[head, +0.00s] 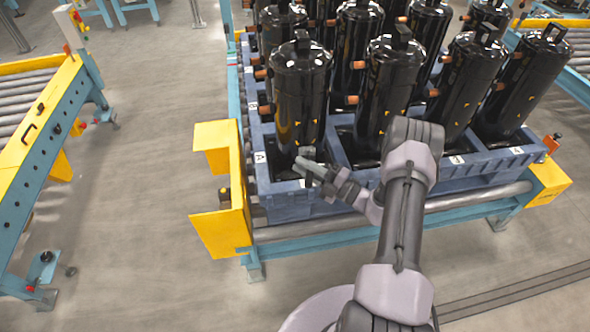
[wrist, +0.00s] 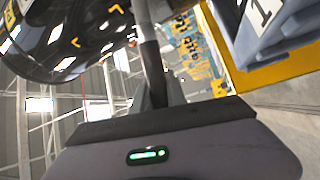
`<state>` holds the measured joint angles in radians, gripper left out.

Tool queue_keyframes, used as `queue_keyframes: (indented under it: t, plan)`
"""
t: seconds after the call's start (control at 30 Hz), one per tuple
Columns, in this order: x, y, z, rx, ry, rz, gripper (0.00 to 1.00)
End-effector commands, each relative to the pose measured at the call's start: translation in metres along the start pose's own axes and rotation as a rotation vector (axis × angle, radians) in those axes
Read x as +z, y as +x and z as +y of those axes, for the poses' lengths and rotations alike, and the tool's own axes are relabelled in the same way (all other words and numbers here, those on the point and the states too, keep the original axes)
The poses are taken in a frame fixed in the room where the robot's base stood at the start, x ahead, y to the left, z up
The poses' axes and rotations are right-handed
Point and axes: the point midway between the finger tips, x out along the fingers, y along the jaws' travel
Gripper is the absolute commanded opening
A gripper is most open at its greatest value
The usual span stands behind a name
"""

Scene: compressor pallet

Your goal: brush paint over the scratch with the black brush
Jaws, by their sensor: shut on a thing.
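The front-left black compressor (head: 300,95) stands upright in the blue pallet; small yellow corner marks show low on its front. In the wrist view its glossy side (wrist: 55,35) fills the upper left, with yellow corner marks on it. I cannot make out the scratch among the reflections. My gripper (head: 308,168) is close in front of this compressor's lower part. In the wrist view my gripper (wrist: 158,92) is shut on a dark, slim handle, which I take for the black brush (wrist: 148,40). Its tip is out of view, so contact with the compressor cannot be told.
Several more black compressors with copper stubs stand close together in the blue pallet (head: 300,208). The pallet rests on a roller conveyor with yellow end guards (head: 222,232). Another roller conveyor (head: 40,110) stands at the left. The floor between them is clear.

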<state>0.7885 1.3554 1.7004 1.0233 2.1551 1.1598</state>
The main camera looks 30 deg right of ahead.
Motion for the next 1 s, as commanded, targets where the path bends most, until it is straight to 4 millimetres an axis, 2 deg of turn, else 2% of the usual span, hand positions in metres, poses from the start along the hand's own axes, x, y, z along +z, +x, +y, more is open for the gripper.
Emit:
queue_keyframes:
  t: [0.07, 0.23, 0.6, 0.83, 1.0]
  plan:
    - [0.004, -0.005, 0.001, 0.001, -0.001, -0.001, 0.00]
    - [0.003, -0.002, 0.002, 0.000, 0.001, 0.000, 0.00]
    - [-0.018, 0.027, -0.009, 0.000, 0.000, 0.001, 0.00]
    - [-0.019, 0.026, -0.009, 0.000, 0.000, 0.000, 0.00]
    - [-0.035, 0.013, -0.009, 0.000, 0.003, -0.002, 0.00]
